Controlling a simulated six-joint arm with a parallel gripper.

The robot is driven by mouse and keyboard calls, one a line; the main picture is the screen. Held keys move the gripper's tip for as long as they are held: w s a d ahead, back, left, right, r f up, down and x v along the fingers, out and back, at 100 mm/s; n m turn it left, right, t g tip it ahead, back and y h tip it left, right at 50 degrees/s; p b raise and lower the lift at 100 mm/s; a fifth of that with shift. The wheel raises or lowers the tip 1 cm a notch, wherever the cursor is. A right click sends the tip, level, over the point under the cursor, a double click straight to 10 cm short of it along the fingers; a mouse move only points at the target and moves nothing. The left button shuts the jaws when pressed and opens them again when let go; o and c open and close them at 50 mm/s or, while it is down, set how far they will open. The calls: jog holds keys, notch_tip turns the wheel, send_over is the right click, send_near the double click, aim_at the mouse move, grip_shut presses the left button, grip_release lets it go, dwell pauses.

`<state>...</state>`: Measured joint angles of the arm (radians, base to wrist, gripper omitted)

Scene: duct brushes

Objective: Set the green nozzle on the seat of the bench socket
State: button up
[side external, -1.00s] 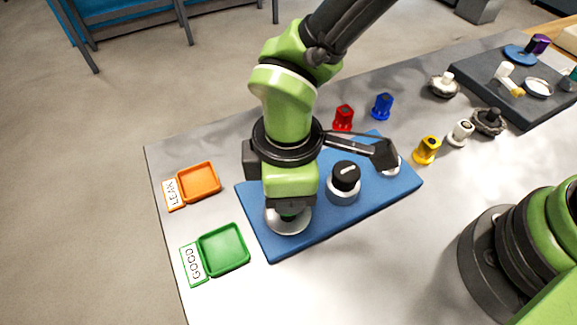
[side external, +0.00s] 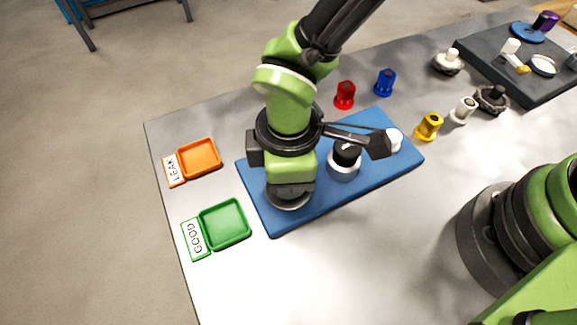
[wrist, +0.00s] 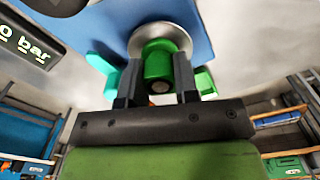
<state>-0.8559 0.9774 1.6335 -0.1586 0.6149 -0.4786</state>
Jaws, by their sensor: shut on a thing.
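My gripper (wrist: 154,85) is shut on the green nozzle (wrist: 158,62), which sits between the two dark fingers in the wrist view. Behind the nozzle is the round silver bench socket (wrist: 138,37) on the blue board. In the side view my gripper (side external: 290,190) points down over this socket (side external: 288,204), at the board's left end. The nozzle is hidden there by the gripper. It lines up roughly with the socket, but I cannot tell whether it touches the seat.
The blue board (side external: 320,200) also carries a black-topped knob (side external: 346,155) and a white round part (side external: 394,141). An orange tray (side external: 200,158) and a green tray (side external: 224,224) lie left. Red (side external: 345,95), blue (side external: 385,83) and yellow (side external: 428,126) nozzles stand behind and right.

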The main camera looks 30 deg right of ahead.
jog(key=shift+f, duration=0.4)
jog(key=o, duration=1)
